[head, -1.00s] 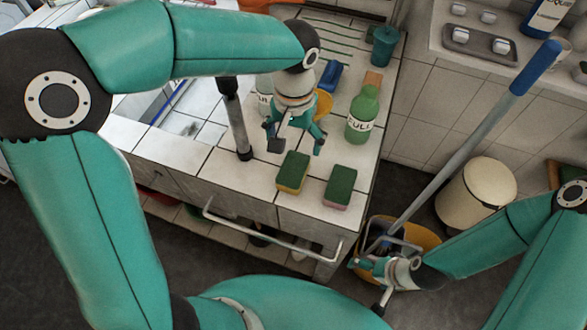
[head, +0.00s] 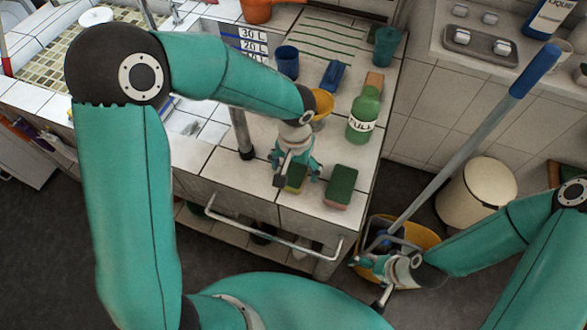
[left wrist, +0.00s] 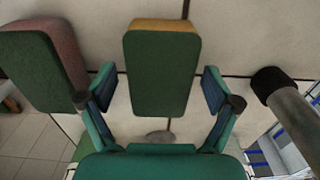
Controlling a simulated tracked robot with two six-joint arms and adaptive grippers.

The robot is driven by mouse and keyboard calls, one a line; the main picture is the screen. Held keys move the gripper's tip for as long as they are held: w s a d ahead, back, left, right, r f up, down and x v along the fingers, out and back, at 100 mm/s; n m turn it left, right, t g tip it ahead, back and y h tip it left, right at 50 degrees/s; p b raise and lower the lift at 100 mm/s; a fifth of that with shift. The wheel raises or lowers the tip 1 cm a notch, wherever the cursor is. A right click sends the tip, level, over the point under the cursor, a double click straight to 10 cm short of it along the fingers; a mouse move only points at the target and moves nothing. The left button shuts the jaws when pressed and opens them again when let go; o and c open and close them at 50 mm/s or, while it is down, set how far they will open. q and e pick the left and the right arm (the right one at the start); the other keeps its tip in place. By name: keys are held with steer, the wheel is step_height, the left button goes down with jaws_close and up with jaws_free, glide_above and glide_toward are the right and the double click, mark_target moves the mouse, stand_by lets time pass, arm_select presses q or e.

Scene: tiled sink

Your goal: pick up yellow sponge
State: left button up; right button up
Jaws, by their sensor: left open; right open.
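The yellow sponge (head: 296,181) with a green top lies near the front edge of the tiled counter, partly hidden by my left gripper (head: 297,172). In the left wrist view the yellow sponge (left wrist: 162,70) lies between the two spread fingers of my left gripper (left wrist: 162,90), green face toward the camera, a yellow strip at its far end. The fingers show gaps on both sides of it. A second sponge (head: 340,187), green and pink, lies to the right; it also shows in the left wrist view (left wrist: 45,65). My right gripper (head: 375,285) is low at the right, open and empty.
A green bottle (head: 364,112), an orange bowl (head: 323,103) and a blue brush (head: 333,74) stand behind the sponges. A yellow bucket (head: 415,233) with a blue-handled mop is below, right of the counter.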

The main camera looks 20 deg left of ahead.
mark_target(295, 168)
arm_select(q)
steer(key=c, duration=0.9)
steer(key=shift+c, duration=0.2)
steer(key=shift+r, duration=0.2)
step_height(295, 168, up, 20)
steer(key=shift+f, duration=0.15)
